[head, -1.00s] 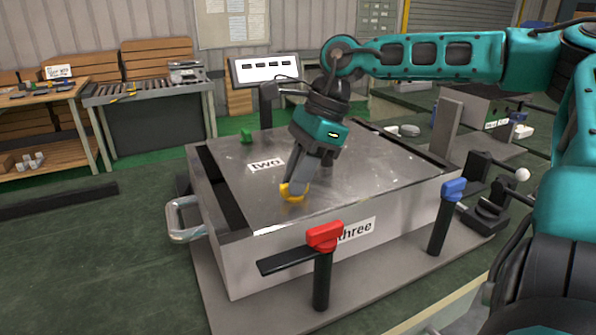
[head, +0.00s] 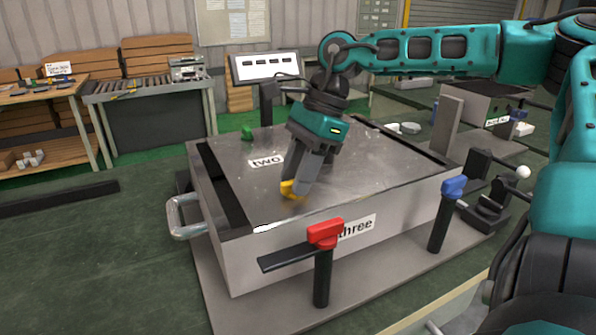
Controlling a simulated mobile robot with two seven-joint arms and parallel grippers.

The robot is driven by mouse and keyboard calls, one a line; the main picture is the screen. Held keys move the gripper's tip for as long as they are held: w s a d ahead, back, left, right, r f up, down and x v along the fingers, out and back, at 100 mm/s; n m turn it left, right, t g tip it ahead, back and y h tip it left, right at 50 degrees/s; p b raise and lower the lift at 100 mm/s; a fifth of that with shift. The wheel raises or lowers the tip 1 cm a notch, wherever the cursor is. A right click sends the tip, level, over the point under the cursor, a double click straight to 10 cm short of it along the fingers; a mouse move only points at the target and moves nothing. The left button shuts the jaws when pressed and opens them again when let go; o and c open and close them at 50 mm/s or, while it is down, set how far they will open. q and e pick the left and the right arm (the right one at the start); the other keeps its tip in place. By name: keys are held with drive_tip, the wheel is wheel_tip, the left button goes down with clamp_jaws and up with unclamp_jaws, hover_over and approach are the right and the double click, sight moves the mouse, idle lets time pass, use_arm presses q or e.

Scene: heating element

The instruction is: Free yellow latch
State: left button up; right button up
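The small yellow latch (head: 289,190) sits on the metal top of the box near its front edge, left of centre. My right gripper (head: 297,186) reaches down from above with its fingertips at the latch and partly covers it. Both grey fingers show close together, one of them in front of the yellow piece. Whether they are closed on the latch or only beside it I cannot tell. My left gripper is not in view.
A red-handled clamp (head: 325,234) stands in front of the box, and a blue-handled clamp (head: 454,187) at its right front. A small green piece (head: 247,132) sits at the back left of the top. A metal handle (head: 184,217) sticks out on the left.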

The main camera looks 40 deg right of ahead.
drive_tip(key=shift+o, duration=0.3)
drive_tip(key=shift+d+r, duration=0.2)
drive_tip(key=shift+r, duration=0.35)
drive_tip(key=p+v, duration=0.1)
drive_tip(key=v, duration=1)
drive_tip(key=shift+s+d+r+p, duration=0.2)
drive_tip(key=shift+r+p, duration=0.1)
drive_tip(key=shift+r, duration=0.05)
